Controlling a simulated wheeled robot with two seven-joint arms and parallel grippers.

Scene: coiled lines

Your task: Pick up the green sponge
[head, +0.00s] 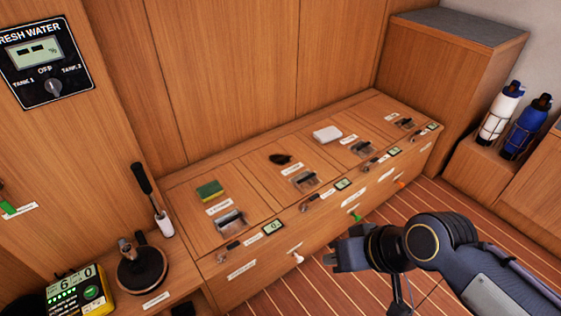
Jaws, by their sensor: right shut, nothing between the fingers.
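The green sponge (209,190) lies on the leftmost panel of the low wooden locker, with a yellowish lower side. A white label sits just in front of it. My right gripper (342,256) is shut and empty, out in front of the locker over the striped floor, to the right of and nearer than the sponge. Nothing touches the sponge. My left gripper is not in view.
The wooden locker (262,246) also carries a dark object (279,159), a white block (327,134) and metal latches. A brush (153,197) stands left of it. Two bottles (526,127) stand at right. The floor (460,215) is clear.

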